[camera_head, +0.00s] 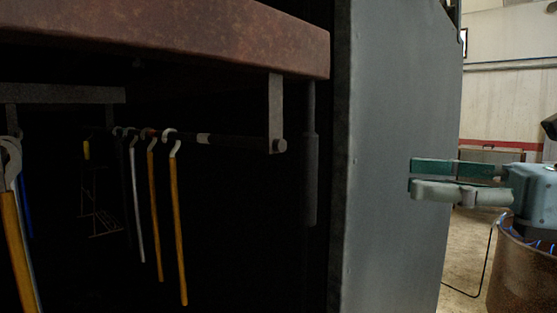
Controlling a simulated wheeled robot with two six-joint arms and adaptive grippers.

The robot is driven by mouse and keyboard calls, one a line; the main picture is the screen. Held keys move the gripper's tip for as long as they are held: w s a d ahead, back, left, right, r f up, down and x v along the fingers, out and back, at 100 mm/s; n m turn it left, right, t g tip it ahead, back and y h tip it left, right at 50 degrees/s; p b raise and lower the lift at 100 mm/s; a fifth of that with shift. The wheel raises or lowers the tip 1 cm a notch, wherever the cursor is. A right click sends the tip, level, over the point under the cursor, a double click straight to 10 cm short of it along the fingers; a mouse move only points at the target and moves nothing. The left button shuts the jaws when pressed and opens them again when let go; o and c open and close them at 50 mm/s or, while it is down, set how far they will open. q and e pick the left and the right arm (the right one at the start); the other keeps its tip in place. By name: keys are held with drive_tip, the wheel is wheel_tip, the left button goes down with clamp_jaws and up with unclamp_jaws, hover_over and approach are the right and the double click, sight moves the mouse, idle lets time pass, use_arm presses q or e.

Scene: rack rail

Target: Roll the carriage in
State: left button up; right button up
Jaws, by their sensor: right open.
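A dark horizontal rail (240,142) runs under a rust-brown shelf (200,35), with its right end held by a grey hanging bracket (275,105). Several hooked rods hang from it, among them a yellow one (179,230) and another yellow one (154,215). A light band (204,139) shows on the rail right of the hooks. I cannot tell which part is the carriage. My right gripper (412,177) is open and empty, to the right of the rail, with its fingertips pointing left in front of the grey panel. My left gripper is not in view.
A tall grey panel (385,240) stands right of the shelf. A dark cylinder (310,155) hangs beside the bracket. The space under the shelf is very dark. Another large hooked rod (14,240) is at the left edge.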

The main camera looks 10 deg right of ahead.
drive_tip(key=p, duration=0.3)
approach(316, 172)
drive_tip(key=w+a, duration=0.1)
drive_tip(key=w, duration=0.1)
drive_tip(key=p+x, duration=0.2)
drive_tip(key=x, duration=0.1)
drive_tip(key=s+p+x, duration=0.1)
drive_tip(key=x, duration=0.1)
drive_tip(key=shift+a+p, duration=0.3)
drive_tip(key=shift+w+a+f+p, duration=0.15)
drive_tip(key=shift+w+a+p, duration=0.2)
drive_tip(key=shift+w+a, duration=0.2)
drive_tip(key=shift+w+a+f+p, duration=0.15)
drive_tip(key=shift+w+a+p, duration=0.2)
drive_tip(key=shift+w+a, duration=0.15)
drive_tip(key=shift+d, duration=0.1)
drive_tip(key=c, duration=0.6)
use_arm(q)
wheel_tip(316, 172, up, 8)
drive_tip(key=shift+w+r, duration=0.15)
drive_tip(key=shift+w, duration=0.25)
use_arm(e)
drive_tip(key=shift+s, duration=0.15)
clamp_jaws()
